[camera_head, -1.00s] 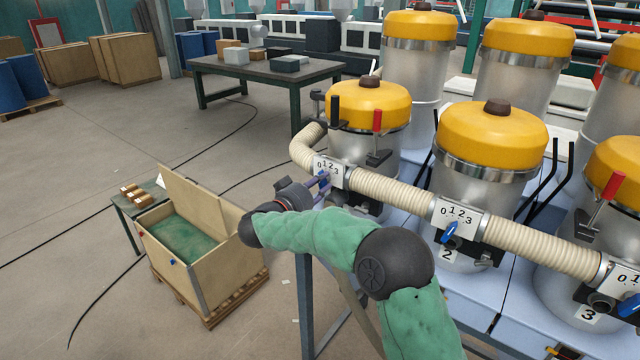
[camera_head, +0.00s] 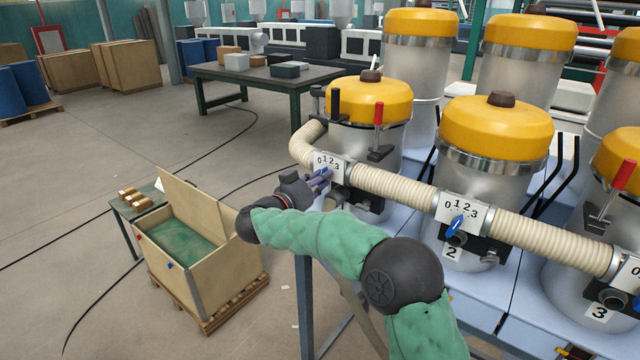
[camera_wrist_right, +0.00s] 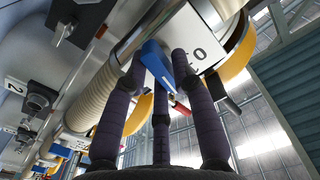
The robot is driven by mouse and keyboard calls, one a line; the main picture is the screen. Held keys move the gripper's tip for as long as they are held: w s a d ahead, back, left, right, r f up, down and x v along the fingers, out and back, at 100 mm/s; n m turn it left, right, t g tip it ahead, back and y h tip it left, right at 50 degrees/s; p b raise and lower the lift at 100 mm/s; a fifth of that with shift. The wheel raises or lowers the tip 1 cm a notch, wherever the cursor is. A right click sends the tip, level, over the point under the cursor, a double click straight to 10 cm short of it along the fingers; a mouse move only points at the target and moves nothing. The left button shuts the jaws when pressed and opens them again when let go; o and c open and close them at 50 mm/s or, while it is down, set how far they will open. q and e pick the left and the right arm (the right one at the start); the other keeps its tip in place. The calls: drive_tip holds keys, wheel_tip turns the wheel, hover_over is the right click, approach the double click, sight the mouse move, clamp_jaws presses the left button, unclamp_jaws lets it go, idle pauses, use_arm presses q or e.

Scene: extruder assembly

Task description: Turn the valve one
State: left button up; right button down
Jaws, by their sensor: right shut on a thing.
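Valve one is the leftmost valve, with a white dial plate (camera_head: 328,164) marked 0 to 3 and a blue handle (camera_head: 323,172). It sits on the hose in front of the leftmost front yellow-topped hopper (camera_head: 369,100). My right gripper (camera_head: 318,183) is at this handle, its dark fingers closed around it. In the right wrist view the fingers (camera_wrist_right: 165,75) surround the blue handle (camera_wrist_right: 157,62), below the white plate (camera_wrist_right: 205,38). The fingers partly hide the handle, so its exact dial number is unclear. My left gripper is not in view.
A second valve's blue handle (camera_head: 457,225) is to the right, under its own dial. The ribbed hose (camera_head: 392,188) links the valves. A wooden crate (camera_head: 225,250) stands on a pallet at lower left. A dark table (camera_head: 265,76) stands behind. Floor on the left is mostly clear.

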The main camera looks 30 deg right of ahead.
drive_tip(key=shift+f, duration=0.1)
idle(0.4)
drive_tip(key=c, duration=1.1)
unclamp_jaws()
drive_tip(key=shift+d, duration=0.1)
drive_tip(key=v, duration=1.2)
drive_tip(key=shift+s, duration=0.1)
